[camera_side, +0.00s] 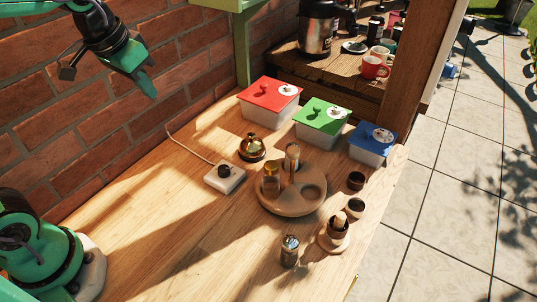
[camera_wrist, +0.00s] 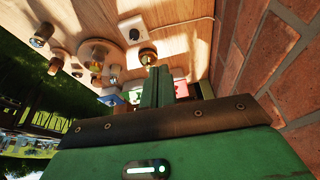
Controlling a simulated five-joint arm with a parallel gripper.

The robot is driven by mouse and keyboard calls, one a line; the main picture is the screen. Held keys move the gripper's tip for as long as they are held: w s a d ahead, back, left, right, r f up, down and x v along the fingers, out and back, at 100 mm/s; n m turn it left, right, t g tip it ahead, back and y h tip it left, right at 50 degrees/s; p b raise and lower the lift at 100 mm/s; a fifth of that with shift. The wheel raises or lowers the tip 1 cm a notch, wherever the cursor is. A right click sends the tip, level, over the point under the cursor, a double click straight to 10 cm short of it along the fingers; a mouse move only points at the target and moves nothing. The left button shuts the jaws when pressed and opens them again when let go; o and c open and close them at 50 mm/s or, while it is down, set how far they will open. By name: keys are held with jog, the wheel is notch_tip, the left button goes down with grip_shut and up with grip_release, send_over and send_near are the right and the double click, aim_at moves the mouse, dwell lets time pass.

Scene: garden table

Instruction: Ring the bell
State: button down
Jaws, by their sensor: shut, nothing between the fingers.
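The bell (camera_side: 252,147) is a small brass dome on a dark base, standing upright on the wooden table. It also shows in the wrist view (camera_wrist: 148,56), just beyond my fingertips. My gripper (camera_side: 149,90) is green and shut, with nothing held. In the side view it hangs high near the brick wall, to the upper left of the bell and well apart from it. In the wrist view the shut fingers (camera_wrist: 158,72) cover the lower edge of the bell.
A white box with a black knob (camera_side: 225,176) and cable sits in front of the bell. A round wooden tray (camera_side: 291,207) with jars is to its right. Red (camera_side: 270,100), green (camera_side: 321,122) and blue (camera_side: 371,144) lidded boxes stand behind. The left table is clear.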

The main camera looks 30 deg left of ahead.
jog(key=w+d+f+g, duration=0.1)
jog(key=w+d+f, duration=0.1)
jog(key=w, duration=0.4)
jog(key=w+d+f+g, duration=0.1)
jog(key=w+d, duration=0.1)
jog(key=w, duration=0.3)
jog(key=m+g, duration=0.2)
send_near(251, 134)
jog(key=shift+d, duration=0.15)
jog(key=shift+f, duration=0.15)
jog(key=shift+f, duration=2.75)
jog(key=shift+f, duration=0.85)
jog(key=shift+r, duration=0.85)
